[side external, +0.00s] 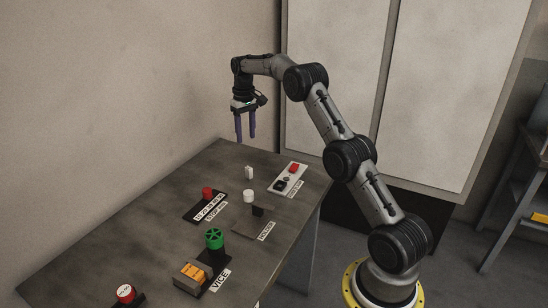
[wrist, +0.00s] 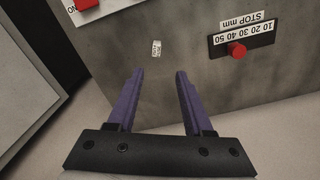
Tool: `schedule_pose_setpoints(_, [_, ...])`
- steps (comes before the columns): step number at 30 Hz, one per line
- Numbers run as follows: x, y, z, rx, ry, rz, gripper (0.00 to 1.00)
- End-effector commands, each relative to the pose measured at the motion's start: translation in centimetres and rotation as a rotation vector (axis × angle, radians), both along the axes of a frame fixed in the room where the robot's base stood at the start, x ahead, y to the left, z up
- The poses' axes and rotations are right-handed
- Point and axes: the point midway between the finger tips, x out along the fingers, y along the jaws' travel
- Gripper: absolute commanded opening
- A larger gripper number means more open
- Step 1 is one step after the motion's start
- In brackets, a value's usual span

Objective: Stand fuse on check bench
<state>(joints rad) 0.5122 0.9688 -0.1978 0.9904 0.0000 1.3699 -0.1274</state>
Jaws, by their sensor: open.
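A small white piece that looks like the fuse (side external: 249,172) stands on the bench top (side external: 150,225) towards its far end. In the wrist view the same small white piece (wrist: 156,48) shows dark markings and lies ahead of the fingertips, between their lines. My gripper (side external: 245,141) is open and empty, with purple fingers pointing down, high over the far end of the bench. Its two fingers (wrist: 159,72) are apart in the wrist view, with nothing between them. No surface in view carries a readable check bench label.
A STOP mm scale with a red knob (side external: 207,193) lies left of the white piece; a switch plate (side external: 288,177) lies right.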

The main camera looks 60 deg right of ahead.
Motion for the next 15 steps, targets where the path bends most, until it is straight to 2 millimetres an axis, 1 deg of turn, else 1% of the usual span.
schedule_pose_setpoints(1, [-0.2,1.0,1.5,-0.008,-0.014,0.011,0.51])
schedule_pose_setpoints(5, [-1.3,4.7,5.7,-0.028,-0.054,0.047,0.51])
schedule_pose_setpoints(6, [-2.0,6.0,7.0,-0.033,-0.067,0.060,0.51])
schedule_pose_setpoints(8, [-3.0,8.0,8.8,-0.042,-0.089,0.079,0.51])
schedule_pose_setpoints(9, [-3.9,9.2,10.0,-0.047,-0.101,0.091,0.51])
schedule_pose_setpoints(11, [-5.2,11.1,11.5,-0.056,-0.124,0.109,0.51])
schedule_pose_setpoints(12, [-6.3,12.4,12.4,-0.061,-0.138,0.121,0.51])
schedule_pose_setpoints(14, [-7.9,14.2,13.6,-0.067,-0.161,0.139,0.51])
schedule_pose_setpoints(15, [-9.1,15.4,14.4,-0.071,-0.176,0.152,0.51])
